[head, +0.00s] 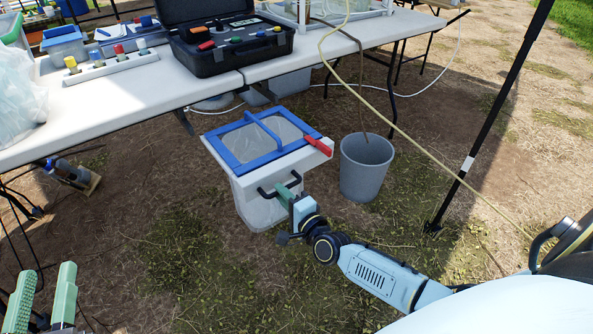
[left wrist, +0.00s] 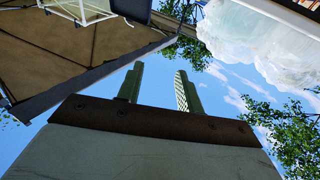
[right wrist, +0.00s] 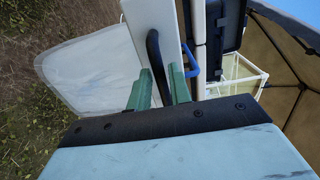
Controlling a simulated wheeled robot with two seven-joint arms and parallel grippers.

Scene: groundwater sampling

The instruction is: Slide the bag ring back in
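A white bin (head: 237,190) with a pale, translucent body stands on the ground under the table's front edge. A blue frame (head: 231,158) with a crossbar and a clear panel lies on its top. A red lever (head: 318,146) sits at its right corner. A black handle (head: 266,192) is on the white front edge and shows in the right wrist view (right wrist: 153,46). I cannot tell the bag ring apart from this white rim. My left gripper (head: 40,296) is open and empty, low at the left.
A grey bucket (head: 366,170) stands close to the bin's right. The white table (head: 130,103) carries a black case (head: 225,45) and a clear bag (head: 18,98). A black pole (head: 490,120) and a yellowish hose (head: 395,118) cross the right side. Grass in front of the bin is clear.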

